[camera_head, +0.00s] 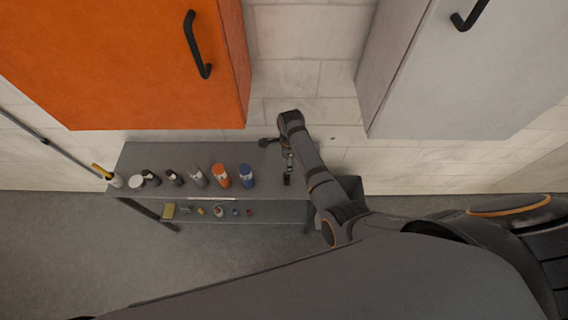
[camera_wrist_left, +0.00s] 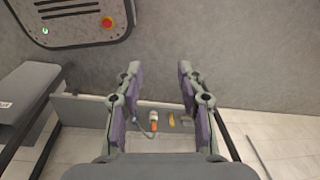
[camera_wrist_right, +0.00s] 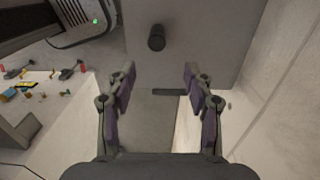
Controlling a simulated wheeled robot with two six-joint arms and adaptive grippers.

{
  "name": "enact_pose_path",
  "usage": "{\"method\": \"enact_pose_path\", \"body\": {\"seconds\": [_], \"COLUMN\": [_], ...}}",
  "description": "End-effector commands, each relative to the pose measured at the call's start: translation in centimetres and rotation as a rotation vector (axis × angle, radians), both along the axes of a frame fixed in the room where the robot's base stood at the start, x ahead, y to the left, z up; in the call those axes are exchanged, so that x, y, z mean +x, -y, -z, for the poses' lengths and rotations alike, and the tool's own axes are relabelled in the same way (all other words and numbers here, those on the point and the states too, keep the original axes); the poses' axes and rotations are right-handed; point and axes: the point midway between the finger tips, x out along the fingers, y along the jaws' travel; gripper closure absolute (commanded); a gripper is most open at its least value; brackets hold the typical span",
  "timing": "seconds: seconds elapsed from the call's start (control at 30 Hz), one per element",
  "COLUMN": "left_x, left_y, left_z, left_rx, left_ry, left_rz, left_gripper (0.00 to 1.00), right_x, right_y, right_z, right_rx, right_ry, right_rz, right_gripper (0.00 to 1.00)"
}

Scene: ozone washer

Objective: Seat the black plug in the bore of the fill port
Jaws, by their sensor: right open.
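A short black cylinder (camera_wrist_right: 156,38), which looks like the black plug, stands on the grey table top in the right wrist view, ahead of the fingertips and apart from them. My right gripper (camera_wrist_right: 160,72) is open with nothing between its fingers. In the head view my right gripper (camera_head: 280,155) is over the right end of the table. My left gripper (camera_wrist_left: 158,68) is open and empty in the left wrist view, and out of the head view. I cannot make out the fill port or its bore in any view.
Several bottles and cans, including an orange can (camera_head: 221,176) and a blue can (camera_head: 246,176), stand in a row on the grey table (camera_head: 150,150). A lower shelf holds small items. An orange cabinet (camera_head: 120,60) and a grey cabinet (camera_head: 450,80) hang above.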

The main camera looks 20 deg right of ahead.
Motion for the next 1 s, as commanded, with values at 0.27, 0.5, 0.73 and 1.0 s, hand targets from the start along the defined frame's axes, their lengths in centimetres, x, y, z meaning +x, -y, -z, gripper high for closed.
{"method": "enact_pose_path", "body": {"seconds": [0.27,0.5,0.73,1.0], "left_x": [-0.1,0.3,0.9,0.4], "left_y": [-1.0,-1.2,0.2,-0.2], "left_z": [1.7,4.3,5.7,10.7], "left_rx": [0.011,0.014,-0.003,0.002], "left_ry": [-0.001,0.004,0.014,0.007], "left_rz": [0.004,0.005,-0.001,0.001], "left_gripper": [0.62,0.62,0.62,0.62], "right_x": [-0.1,0.0,0.0,0.2], "right_y": [0.0,-0.1,-0.1,-0.2], "right_z": [3.2,5.8,6.8,10.9], "right_rx": [0.000,0.000,0.001,0.000], "right_ry": [-0.002,0.001,0.000,0.000], "right_rz": [-0.002,-0.002,-0.003,-0.003], "right_gripper": [0.48,0.48,0.48,0.48]}}
